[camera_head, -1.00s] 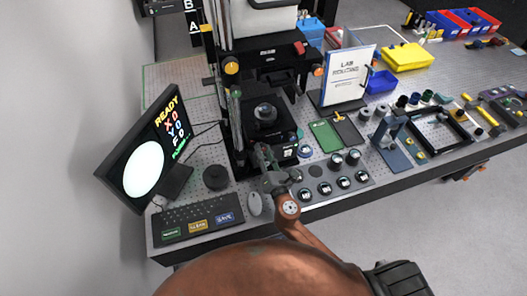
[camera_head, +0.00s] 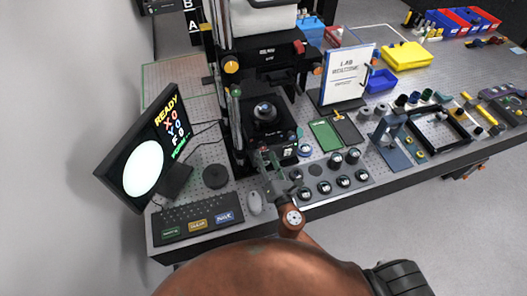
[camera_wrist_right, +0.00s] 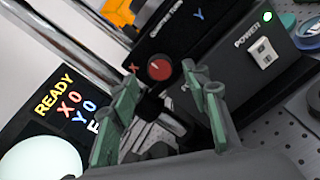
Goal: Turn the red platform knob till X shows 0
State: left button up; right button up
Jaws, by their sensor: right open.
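The red platform knob (camera_wrist_right: 159,68) is on the black front panel of the interferometer, beside a red X mark; a blue Y mark is further right. Its white pointer line points up and slightly right. My right gripper (camera_wrist_right: 161,77) is open, its green-padded fingers either side of the knob in the picture, with a visible gap around it. In the head view my right gripper (camera_head: 267,160) is at the instrument's front and hides the knob. The monitor (camera_head: 143,152) reads READY, X 0, Y 0, and its screen (camera_wrist_right: 62,115) reads the same in the wrist view. My left gripper is out of view.
A POWER switch (camera_wrist_right: 263,53) with a lit green lamp is right of the knob. A keyboard (camera_head: 197,217), a mouse (camera_head: 254,203) and a dark round disc (camera_head: 215,177) lie left of my right arm. Several small round parts stand on a grey tray (camera_head: 352,172) to the right.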

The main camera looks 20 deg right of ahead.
jog(key=s, duration=0.8)
jog(key=shift+d, duration=0.15)
dwell(1.5)
